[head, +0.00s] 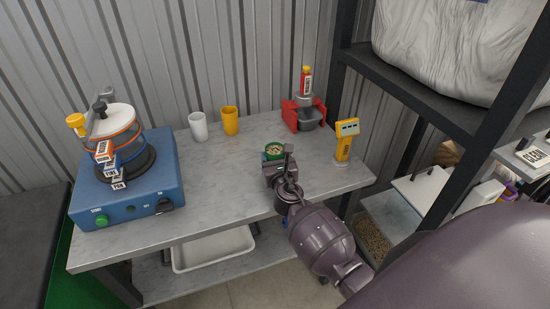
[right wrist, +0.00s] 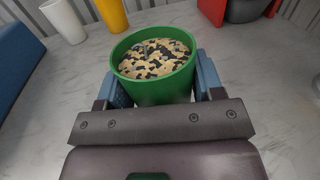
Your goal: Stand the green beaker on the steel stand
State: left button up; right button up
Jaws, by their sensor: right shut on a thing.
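The green beaker (head: 273,154) is upright between the fingers of my right gripper (head: 278,166), over the right middle of the bench. In the right wrist view the green beaker (right wrist: 158,90) is filled with pale and dark bits. The blue-grey finger pads of the right gripper (right wrist: 160,88) press on it from both sides. Its base is hidden, so I cannot tell whether it touches the bench. I cannot pick out a steel stand with certainty. My left gripper is not in view.
The grey bench (head: 220,190) holds a blue sieve machine (head: 120,190), a white cup (head: 198,127), a yellow cup (head: 230,121), a red holder with a dark tray (head: 305,115) and a yellow device (head: 346,140). The bench middle is clear. A dark shelf frame (head: 450,130) stands at right.

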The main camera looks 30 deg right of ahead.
jog(key=shift+f, duration=0.15)
jog(key=o, duration=1.1)
jog(key=shift+c, duration=0.2)
jog(key=v, duration=1.2)
